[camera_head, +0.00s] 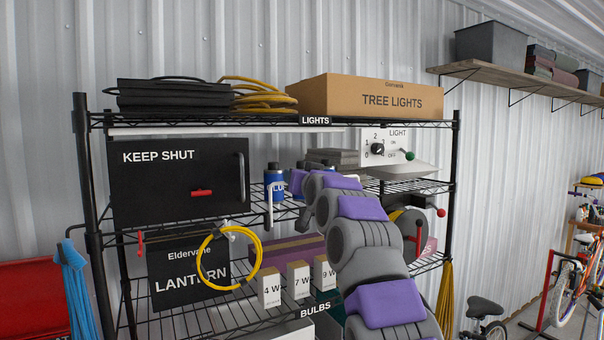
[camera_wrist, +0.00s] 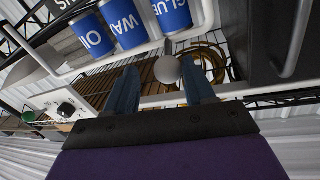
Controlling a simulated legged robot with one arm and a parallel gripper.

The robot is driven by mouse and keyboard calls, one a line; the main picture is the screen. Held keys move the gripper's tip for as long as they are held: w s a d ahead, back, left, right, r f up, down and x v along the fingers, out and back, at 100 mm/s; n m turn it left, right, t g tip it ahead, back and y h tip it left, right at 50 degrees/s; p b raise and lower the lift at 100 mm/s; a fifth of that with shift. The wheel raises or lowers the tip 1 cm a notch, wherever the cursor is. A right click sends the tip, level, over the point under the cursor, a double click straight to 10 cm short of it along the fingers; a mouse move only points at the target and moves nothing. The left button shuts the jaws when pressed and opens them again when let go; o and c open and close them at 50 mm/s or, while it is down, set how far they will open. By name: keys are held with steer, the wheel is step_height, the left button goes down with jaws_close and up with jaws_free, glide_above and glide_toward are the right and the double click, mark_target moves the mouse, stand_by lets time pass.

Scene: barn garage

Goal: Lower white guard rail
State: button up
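The white guard rail (camera_wrist: 130,58) runs across the front of several blue cans (camera_wrist: 125,24) in the wrist view and bends at its end. A pale round knob (camera_wrist: 167,69) stands out from it on a short stem. My gripper (camera_wrist: 160,88) is open, with its two dark fingers on either side of the knob; gaps show on both sides. In the head view, a short white piece of the rail (camera_head: 268,206) shows below a blue can (camera_head: 275,184). My arm hides the rest of the rail and the gripper.
A black KEEP SHUT box (camera_head: 180,210) stands left of the cans. A LIGHT switch panel (camera_head: 390,148) with a green-tipped lever is at right. A TREE LIGHTS box (camera_head: 365,98) lies on the top shelf. A yellow coil (camera_head: 230,255) hangs in front at lower left.

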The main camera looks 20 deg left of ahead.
steer(key=shift+w+a+f, duration=0.15)
steer(key=shift+a+f, duration=0.05)
steer(key=shift+a, duration=0.45)
steer(key=shift+w+a+f, duration=0.1)
steer(key=shift+a+f, duration=0.05)
steer(key=shift+a, duration=0.45)
steer(key=shift+s+a, duration=0.1)
steer(key=shift+a, duration=0.2)
steer(key=shift+d, duration=0.55)
steer(key=shift+c, duration=0.6)
steer(key=shift+w+d+r, duration=0.15)
steer(key=shift+w+d, duration=0.05)
steer(key=shift+d, duration=0.25)
steer(key=shift+c, duration=1.4)
steer(key=shift+s+a, duration=0.15)
steer(key=shift+a, duration=0.05)
steer(key=c, duration=0.3)
steer(key=shift+a, duration=0.15)
jaws_close()
